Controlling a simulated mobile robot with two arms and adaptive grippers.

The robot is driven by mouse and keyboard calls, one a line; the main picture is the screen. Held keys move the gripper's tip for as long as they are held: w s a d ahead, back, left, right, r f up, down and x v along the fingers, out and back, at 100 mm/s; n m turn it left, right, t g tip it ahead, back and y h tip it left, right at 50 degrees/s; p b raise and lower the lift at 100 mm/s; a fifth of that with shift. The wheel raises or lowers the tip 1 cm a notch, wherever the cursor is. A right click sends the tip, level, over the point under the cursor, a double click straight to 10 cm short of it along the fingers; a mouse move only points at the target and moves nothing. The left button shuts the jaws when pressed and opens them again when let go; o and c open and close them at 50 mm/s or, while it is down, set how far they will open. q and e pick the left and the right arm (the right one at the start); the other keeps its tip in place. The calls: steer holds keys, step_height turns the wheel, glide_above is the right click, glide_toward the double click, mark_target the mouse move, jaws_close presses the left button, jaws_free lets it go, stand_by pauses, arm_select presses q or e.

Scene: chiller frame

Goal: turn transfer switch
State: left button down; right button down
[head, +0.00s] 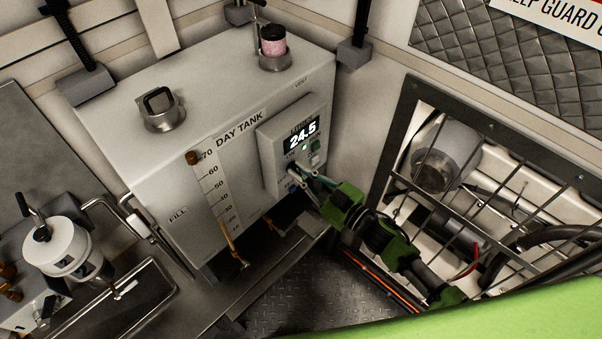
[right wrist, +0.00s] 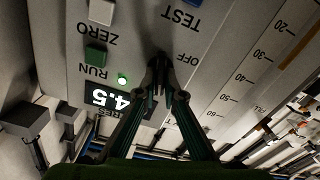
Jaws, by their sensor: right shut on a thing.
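The control box (head: 272,142) sits on the front of the day tank, with a lit display (head: 302,134) reading 24.5. My right gripper (head: 305,180) reaches the lower part of this box from the right. In the right wrist view the panel (right wrist: 225,55) appears upside down, with OFF and TEST labels beside the fingertips. My right gripper (right wrist: 160,72) is shut there on a small dark part, apparently the transfer switch. The fingertips hide most of it, so its pointing direction cannot be told. My left gripper is in neither view.
The day tank (head: 150,185) has a level scale and a filler cap (head: 161,110) on top. A barred guard frame (head: 395,130) stands close to the right of my arm. A white canister (head: 58,250) is at lower left. Chequered floor (head: 290,300) lies below.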

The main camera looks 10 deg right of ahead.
steer(key=shift+s+a+f+n+b, duration=0.15)
steer(key=shift+n+b, duration=0.75)
steer(key=shift+n, duration=1.5)
steer(key=shift+f+n+b, duration=0.1)
steer(key=shift+n+b, duration=0.85)
steer(key=shift+n, duration=1.45)
steer(key=shift+s+a+f+n+b, duration=0.15)
steer(key=shift+n+b, duration=0.75)
steer(key=shift+n, duration=1.5)
steer(key=shift+w+d, duration=0.1)
steer(key=c, duration=2.1)
jaws_free()
steer(key=shift+c, duration=0.2)
steer(key=shift+d, duration=0.1)
steer(key=v, duration=1.2)
